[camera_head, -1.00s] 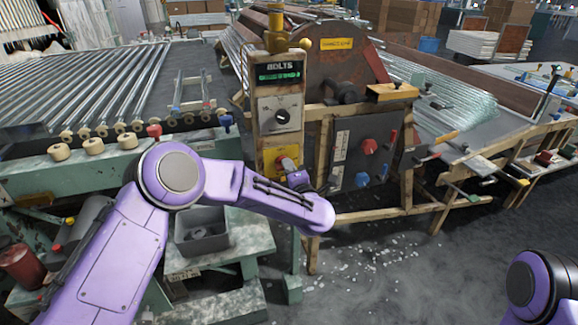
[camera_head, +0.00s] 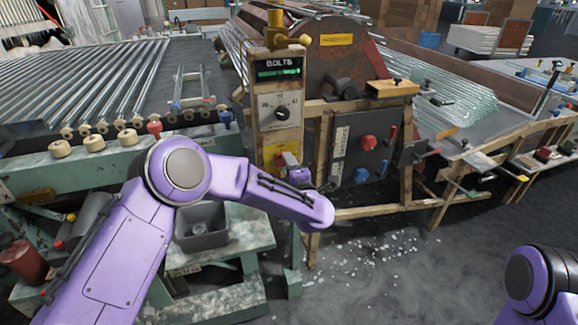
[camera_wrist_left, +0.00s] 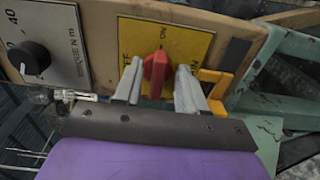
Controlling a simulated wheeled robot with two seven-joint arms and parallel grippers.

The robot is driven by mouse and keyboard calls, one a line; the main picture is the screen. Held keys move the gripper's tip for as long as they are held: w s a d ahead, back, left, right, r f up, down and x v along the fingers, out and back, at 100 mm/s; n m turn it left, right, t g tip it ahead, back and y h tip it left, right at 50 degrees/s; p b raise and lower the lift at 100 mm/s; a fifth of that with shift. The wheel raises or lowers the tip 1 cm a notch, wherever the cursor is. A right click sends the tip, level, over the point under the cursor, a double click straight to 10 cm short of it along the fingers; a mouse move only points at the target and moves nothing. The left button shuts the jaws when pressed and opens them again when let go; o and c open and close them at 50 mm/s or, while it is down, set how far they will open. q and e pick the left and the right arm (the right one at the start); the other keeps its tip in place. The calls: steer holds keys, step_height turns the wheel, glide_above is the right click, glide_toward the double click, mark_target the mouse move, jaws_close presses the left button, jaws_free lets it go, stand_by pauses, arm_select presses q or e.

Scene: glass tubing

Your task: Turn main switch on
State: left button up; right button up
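The main switch is a red knob (camera_wrist_left: 155,72) on a yellow plate (camera_wrist_left: 190,40) with ON printed above the knob in the left wrist view. The knob stands roughly upright in that picture. In the head view this gripper (camera_head: 287,163) is at the lower yellow part of the wooden control panel (camera_head: 254,110) and largely hides the knob. My right gripper is out of view; only part of my right arm shows at lower right.
A black torque dial (camera_head: 281,113) and a lit BOLTS display (camera_head: 279,70) sit above the switch. A yellow bracket (camera_wrist_left: 215,85) is close beside my right-hand finger in the wrist view.

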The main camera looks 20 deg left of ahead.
arm_select(q)
steer(key=v, duration=1)
steer(key=shift+s+d+b, duration=0.2)
steer(key=shift+b, duration=0.2)
